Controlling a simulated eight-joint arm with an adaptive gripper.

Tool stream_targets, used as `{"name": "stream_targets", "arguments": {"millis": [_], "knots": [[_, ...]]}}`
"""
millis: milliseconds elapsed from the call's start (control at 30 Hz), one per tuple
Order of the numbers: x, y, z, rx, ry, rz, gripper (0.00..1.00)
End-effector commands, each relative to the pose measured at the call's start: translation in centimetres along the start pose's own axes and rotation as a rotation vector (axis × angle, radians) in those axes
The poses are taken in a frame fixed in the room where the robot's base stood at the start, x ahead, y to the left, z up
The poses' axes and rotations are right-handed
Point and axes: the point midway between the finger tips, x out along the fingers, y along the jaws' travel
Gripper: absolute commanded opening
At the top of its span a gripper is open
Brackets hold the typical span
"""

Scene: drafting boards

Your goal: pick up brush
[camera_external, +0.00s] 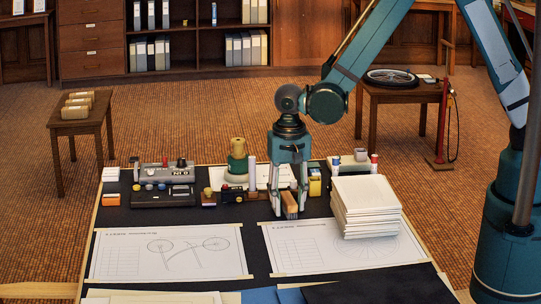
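A small block-shaped thing with orange-brown stripes, seemingly the brush (290,206), stands on the dark board surface at the middle of the external view. My gripper (290,203) points straight down over it, with one finger on each side. The fingers are apart, and the brush is between their tips. I cannot tell whether the fingers touch it or whether it is clear of the board.
A tall stack of white paper (366,206) stands close to the right of my gripper. Flat drawings (170,250) lie in front. A side table (400,95) holds a wheel.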

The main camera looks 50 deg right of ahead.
Motion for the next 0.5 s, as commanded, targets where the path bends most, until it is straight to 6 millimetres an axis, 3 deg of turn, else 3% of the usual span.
{"name": "stream_targets", "arguments": {"millis": [500], "knots": [[0.01,0.01,0.01,0.000,0.000,0.000,0.35]]}}
